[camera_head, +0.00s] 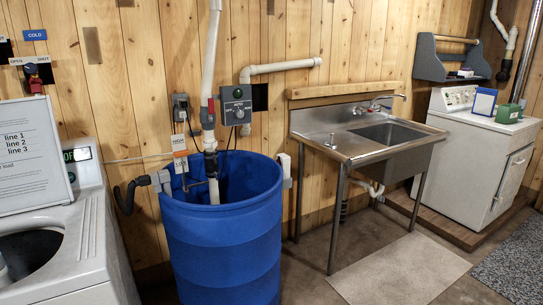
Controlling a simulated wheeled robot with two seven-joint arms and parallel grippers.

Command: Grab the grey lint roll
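I cannot clearly make out a grey lint roll. A grey wall shelf (428,66) with a wooden rod hangs at the upper right, and small white and dark items (465,73) lie on it, too small to name. Neither of my grippers is in view.
A blue barrel (222,245) with pipes stands at centre-left, beside an open white washer (95,235). A white dryer (465,150) on a low platform carries a green box (508,113) and a blue-framed card (484,102). Floor before the sink is clear except a flat mat (400,270).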

